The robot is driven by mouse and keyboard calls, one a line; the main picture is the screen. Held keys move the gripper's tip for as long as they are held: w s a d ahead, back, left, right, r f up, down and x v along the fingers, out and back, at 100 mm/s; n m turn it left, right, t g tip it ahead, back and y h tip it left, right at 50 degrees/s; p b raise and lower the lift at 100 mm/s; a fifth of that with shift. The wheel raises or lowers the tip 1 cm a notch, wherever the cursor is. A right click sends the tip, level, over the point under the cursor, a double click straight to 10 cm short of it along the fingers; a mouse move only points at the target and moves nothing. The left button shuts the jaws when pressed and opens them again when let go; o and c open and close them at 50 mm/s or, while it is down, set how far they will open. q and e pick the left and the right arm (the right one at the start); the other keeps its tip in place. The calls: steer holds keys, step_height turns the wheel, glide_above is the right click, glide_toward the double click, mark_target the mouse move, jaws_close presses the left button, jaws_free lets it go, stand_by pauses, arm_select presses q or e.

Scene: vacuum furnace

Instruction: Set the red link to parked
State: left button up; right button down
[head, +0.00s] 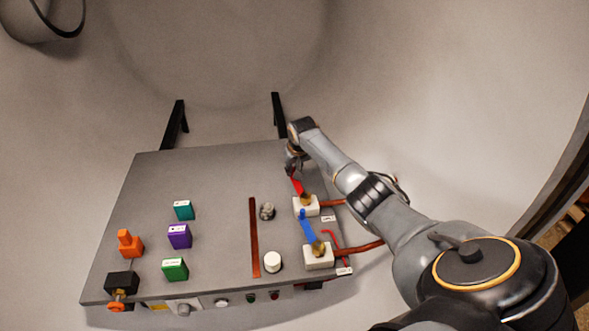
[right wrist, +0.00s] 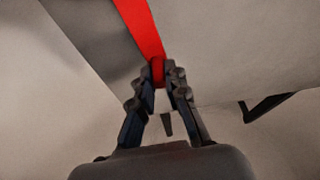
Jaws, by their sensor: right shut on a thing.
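The red link (head: 297,187) is a flat strip at the right part of the grey panel (head: 225,165). Its near end meets a brass-coloured fitting on a white block (head: 312,210), and its far end points up and slightly left. My right gripper (head: 291,169) is at that far end. In the right wrist view, the fingertips of my right gripper (right wrist: 159,76) are shut on the end of the red link (right wrist: 140,28). The gripper partly hides the link's tip in the head view. My left gripper is not in view.
A blue link (head: 308,229) runs from a second white block (head: 318,263) towards the first. A white knob (head: 272,262), a dark red strip (head: 254,238) and a grey knob (head: 267,211) stand left of them. Teal (head: 183,210), purple (head: 179,237) and green (head: 175,269) blocks are farther left.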

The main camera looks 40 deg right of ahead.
mark_target(298, 186)
steer(key=shift+d+r, duration=0.1)
steer(key=shift+d, duration=0.05)
steer(key=c, duration=1.3)
jaws_free()
steer(key=shift+c, duration=0.2)
steer(key=v, duration=1.2)
steer(key=shift+s+f, duration=0.1)
steer(key=shift+f, duration=0.1)
